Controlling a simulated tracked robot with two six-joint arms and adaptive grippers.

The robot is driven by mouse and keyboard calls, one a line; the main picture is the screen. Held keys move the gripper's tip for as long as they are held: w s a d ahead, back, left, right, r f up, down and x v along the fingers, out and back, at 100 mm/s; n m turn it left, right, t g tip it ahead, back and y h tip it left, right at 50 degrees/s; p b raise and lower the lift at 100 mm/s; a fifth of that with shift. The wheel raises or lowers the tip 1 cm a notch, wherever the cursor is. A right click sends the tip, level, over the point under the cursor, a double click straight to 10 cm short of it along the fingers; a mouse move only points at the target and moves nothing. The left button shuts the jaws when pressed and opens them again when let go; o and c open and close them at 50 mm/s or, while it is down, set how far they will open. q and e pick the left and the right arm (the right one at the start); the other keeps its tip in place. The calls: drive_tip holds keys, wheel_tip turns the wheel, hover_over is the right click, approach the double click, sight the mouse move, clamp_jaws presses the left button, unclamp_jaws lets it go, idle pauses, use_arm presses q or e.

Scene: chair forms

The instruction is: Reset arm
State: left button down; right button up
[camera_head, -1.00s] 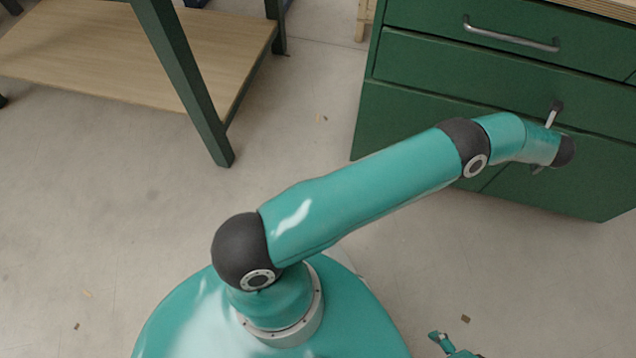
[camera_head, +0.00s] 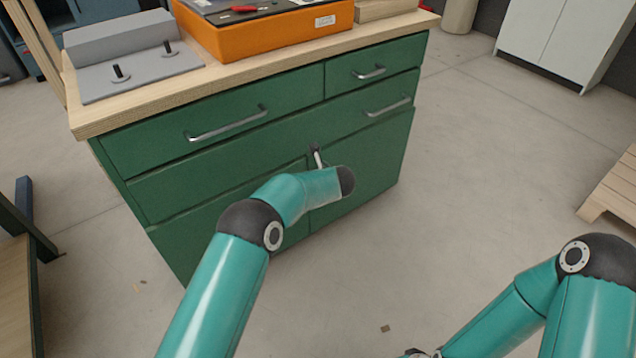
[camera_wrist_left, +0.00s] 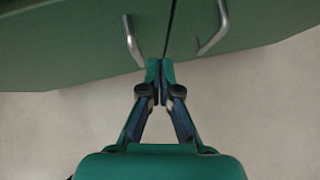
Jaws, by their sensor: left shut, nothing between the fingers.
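My left arm (camera_head: 215,290) reaches forward from the bottom of the head view, its wrist (camera_head: 320,185) in front of a green cabinet's lower doors. The left fingers are hidden there. In the left wrist view my left gripper (camera_wrist_left: 160,66) is shut with nothing between its fingertips. The tips point at the gap between two green doors, between two metal handles (camera_wrist_left: 132,42) (camera_wrist_left: 213,28). I cannot tell whether they touch the doors. My right arm (camera_head: 520,310) shows at the lower right of the head view; its gripper is out of view.
The green cabinet (camera_head: 225,105) has a wooden top bearing an orange case (camera_head: 265,35) and a grey block with two pegs (camera_head: 135,70). A white cabinet (camera_head: 560,35) stands back right. A wooden pallet (camera_head: 615,190) is at right.

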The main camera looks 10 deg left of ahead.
use_arm(q)
drive_tip(key=d+p+v, duration=0.1)
drive_tip(key=v, duration=0.5)
drive_tip(key=s+a+f+g+y, duration=0.1)
drive_tip(key=s+a+f, duration=0.15)
drive_tip(key=a, duration=0.45)
drive_tip(key=s+a+f+g, duration=0.1)
drive_tip(key=a+f, duration=0.2)
drive_tip(key=a, duration=0.4)
drive_tip(key=s+a+f+m+h, duration=0.1)
drive_tip(key=s+a+f+m, duration=0.3)
drive_tip(key=s+f+m, duration=0.55)
drive_tip(key=s+d+f+m+g+h, duration=0.1)
drive_tip(key=s+d+m+g+h, duration=0.15)
drive_tip(key=s+d+m, duration=0.5)
drive_tip(key=s+d+m+g+h, duration=0.1)
drive_tip(key=s+d+m+h, duration=0.15)
drive_tip(key=s+m, duration=0.95)
drive_tip(key=s+d+f+m+g+h, duration=0.1)
drive_tip(key=s+d+m+g+h, duration=0.2)
drive_tip(key=s+m, duration=0.65)
wheel_tip(320, 180, up, 32)
drive_tip(key=w+d+m+t+p, duration=0.1)
drive_tip(key=p, duration=3.1)
drive_tip(key=shift+w, duration=0.25)
